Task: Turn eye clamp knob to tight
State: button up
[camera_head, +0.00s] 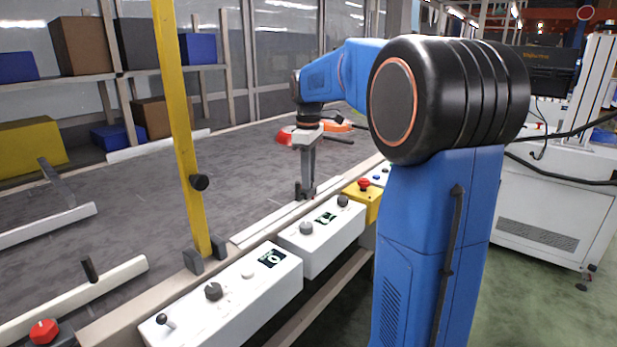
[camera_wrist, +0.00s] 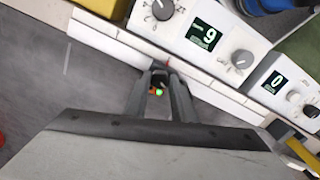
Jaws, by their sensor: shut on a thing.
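My gripper (camera_head: 307,190) points down at the near edge of the grey conveyor bed, beside the white control boxes. In the wrist view its two fingers (camera_wrist: 161,88) are closed around a small dark piece (camera_wrist: 160,78). A green light and an orange-red light show between the fingers, just by that piece. The piece may be the eye clamp knob, but the fingers hide most of it. I cannot make out any tight mark or how far it is turned.
White control boxes (camera_head: 226,303) (camera_head: 318,243) with dials and small displays line the conveyor's near edge. A yellow post (camera_head: 179,120) with a black knob (camera_head: 199,182) stands to the left. A yellow box with a red button (camera_head: 364,185) is at right. The conveyor bed (camera_head: 140,195) is mostly clear.

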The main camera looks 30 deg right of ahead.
jog(key=m, duration=0.5)
jog(key=shift+m, duration=2.4)
jog(key=o, duration=1.1)
jog(key=shift+c, duration=0.2)
notch_tip(320, 180, up, 17)
jog(key=shift+r, duration=0.2)
